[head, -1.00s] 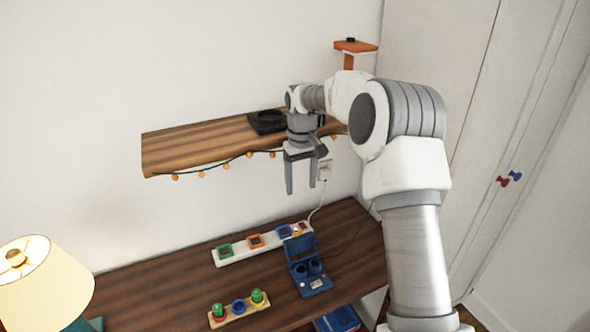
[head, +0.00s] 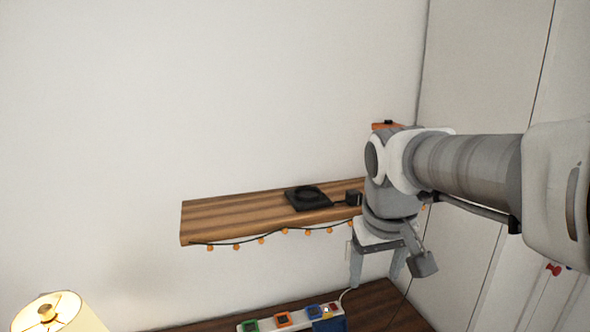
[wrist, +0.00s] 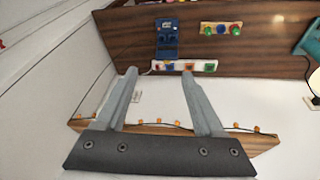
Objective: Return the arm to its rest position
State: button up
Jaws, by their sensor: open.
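My gripper (head: 376,268) is open and empty, pointing down in front of the right end of the wooden wall shelf in the head view. In the wrist view my gripper (wrist: 160,72) shows two grey fingers spread apart with nothing between them. My arm comes in from the right of the head view and hides the shelf's right end.
The wall shelf (head: 235,212) holds a black pad (head: 308,198) and has a string of orange lights along its edge. Below, a dark wooden table (head: 385,300) carries a white power strip (head: 290,321) and a blue case (wrist: 167,38). A lamp (head: 58,314) stands lower left. White wall and cabinet doors surround.

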jog(key=s+d+f+m+t, duration=0.1)
jog(key=s+f+t, duration=0.1)
jog(key=s, duration=1.1)
jog(key=shift+s+f+m+y, duration=0.2)
jog(key=shift+f+m+y, duration=0.1)
jog(key=shift+f, duration=0.2)
dwell(0.8)
